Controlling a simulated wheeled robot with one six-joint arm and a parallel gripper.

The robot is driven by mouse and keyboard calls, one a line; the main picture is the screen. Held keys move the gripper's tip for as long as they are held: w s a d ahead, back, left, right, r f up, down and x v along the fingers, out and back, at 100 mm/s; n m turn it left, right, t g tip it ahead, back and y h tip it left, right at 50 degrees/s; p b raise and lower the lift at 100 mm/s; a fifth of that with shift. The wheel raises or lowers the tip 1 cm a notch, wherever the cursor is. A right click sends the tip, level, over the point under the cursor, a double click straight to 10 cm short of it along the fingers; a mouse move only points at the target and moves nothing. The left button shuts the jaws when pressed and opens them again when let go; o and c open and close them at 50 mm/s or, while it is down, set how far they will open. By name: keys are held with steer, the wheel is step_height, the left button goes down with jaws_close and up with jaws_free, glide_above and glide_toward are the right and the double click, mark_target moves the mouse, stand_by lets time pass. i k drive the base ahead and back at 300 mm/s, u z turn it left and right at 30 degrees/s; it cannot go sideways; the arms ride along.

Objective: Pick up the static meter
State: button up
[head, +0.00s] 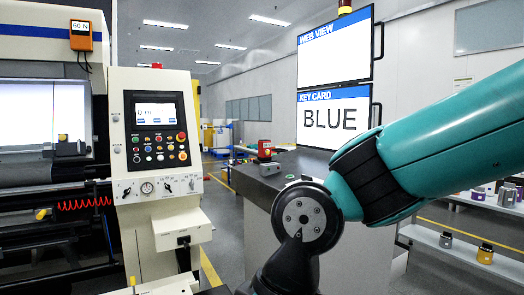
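I cannot tell for sure which thing is the static meter. A small red and black device (265,151) stands on the dark counter in the middle of the view. An orange box with a display reading "60 N" (81,36) is mounted high on the machine at the left, with a cable below it. A small yellow and dark item (485,253) and a grey one (446,239) stand on the low shelf at the right. My teal arm crosses the right side, but my gripper is out of view.
The cream control console (158,85) stands at the left, beside the dark machine. The dark counter top (290,172) is partly hidden by my arm. Two screens hang behind it; the lower screen (333,116) reads "KEY CARD BLUE". A floor aisle opens between console and counter.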

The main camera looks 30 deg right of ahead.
mark_target(264, 145)
steer(key=i, duration=2.8)
steer(key=z, duration=1.6)
